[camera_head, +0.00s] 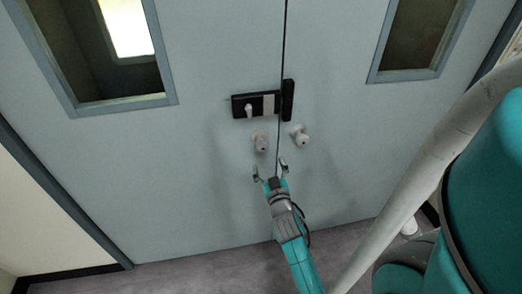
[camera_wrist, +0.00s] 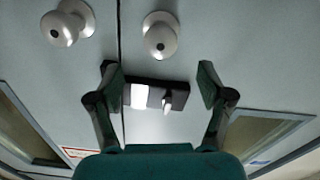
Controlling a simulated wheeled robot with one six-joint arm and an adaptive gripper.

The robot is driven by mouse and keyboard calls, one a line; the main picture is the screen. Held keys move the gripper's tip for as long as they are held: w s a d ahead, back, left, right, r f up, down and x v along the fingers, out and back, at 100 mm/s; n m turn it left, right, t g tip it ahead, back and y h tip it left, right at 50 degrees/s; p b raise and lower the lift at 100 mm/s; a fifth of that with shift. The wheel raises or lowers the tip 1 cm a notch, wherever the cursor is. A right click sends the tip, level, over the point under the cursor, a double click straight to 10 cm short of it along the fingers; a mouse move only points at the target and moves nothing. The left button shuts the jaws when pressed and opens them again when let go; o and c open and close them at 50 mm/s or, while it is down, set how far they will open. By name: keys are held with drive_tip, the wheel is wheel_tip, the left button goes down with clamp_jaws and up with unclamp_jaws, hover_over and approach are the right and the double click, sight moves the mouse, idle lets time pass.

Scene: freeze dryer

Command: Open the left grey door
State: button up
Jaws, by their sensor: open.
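The left grey door (camera_head: 150,150) is closed against the right grey door (camera_head: 350,150), with a thin seam between them. A round silver knob (camera_head: 261,141) sits on the left door below a black lock plate (camera_head: 243,106) with a small lever. The wrist view looks inverted: there the left door's knob (camera_wrist: 160,36) is right of the seam, and the lock plate (camera_wrist: 150,95) shows between the fingers. My gripper (camera_head: 270,168) is open and empty, just below the left knob in the head view. In the wrist view its spread fingers (camera_wrist: 158,76) do not enclose the knob.
The right door has its own knob (camera_head: 300,134) close by. A black catch (camera_head: 288,100) stands at the seam. Both doors have framed windows. A pale pipe-like shape crosses the right side. Grey floor (camera_head: 215,268) shows at the door bottom.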

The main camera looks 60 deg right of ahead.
sight(263, 149)
drive_tip(key=x, duration=1)
drive_tip(key=shift+w, duration=0.1)
clamp_jaws()
